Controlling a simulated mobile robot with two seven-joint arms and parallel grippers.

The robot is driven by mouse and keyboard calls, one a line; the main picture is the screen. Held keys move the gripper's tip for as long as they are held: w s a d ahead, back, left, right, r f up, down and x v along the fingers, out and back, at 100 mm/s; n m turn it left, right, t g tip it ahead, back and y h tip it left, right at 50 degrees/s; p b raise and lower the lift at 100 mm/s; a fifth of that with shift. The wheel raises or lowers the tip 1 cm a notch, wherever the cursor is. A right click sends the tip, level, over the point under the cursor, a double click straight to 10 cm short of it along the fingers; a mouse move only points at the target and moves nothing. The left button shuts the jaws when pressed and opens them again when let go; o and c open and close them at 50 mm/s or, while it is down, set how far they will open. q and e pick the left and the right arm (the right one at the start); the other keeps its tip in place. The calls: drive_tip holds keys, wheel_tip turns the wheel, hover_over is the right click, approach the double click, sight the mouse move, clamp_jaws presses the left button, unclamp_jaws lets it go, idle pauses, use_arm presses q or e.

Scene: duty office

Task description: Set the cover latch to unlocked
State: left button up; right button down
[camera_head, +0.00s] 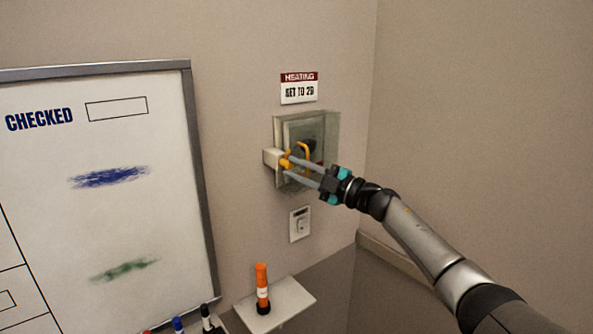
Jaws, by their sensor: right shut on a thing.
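A clear cover box (330,124) is fixed to the wall below a "HEATING SET TO 20" sign. Inside it I see a pale panel with a dark round part and a yellow curved piece. The cover latch (285,162), small and orange-yellow, sits on a pale block at the box's left side. My right gripper (287,167) reaches in from the right, its two fingers at the latch and shut on it. The fingertips partly hide the latch, so I cannot tell its exact setting. My left gripper is not in view.
A whiteboard (130,225) hangs at the left, with markers along its bottom edge. A small shelf (291,297) below holds an orange flashlight-like object (262,287). A switch plate (299,224) is under the cover box. A wall corner lies to the right.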

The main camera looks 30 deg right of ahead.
drive_tip(key=shift+r+n+g+p, duration=0.15)
drive_tip(key=shift+n+g, duration=0.2)
drive_tip(key=shift+n, duration=0.5)
drive_tip(key=shift+n+g+p, duration=0.15)
drive_tip(key=shift+n+g, duration=0.2)
drive_tip(key=shift+n, duration=0.5)
drive_tip(key=c, duration=0.7)
unclamp_jaws()
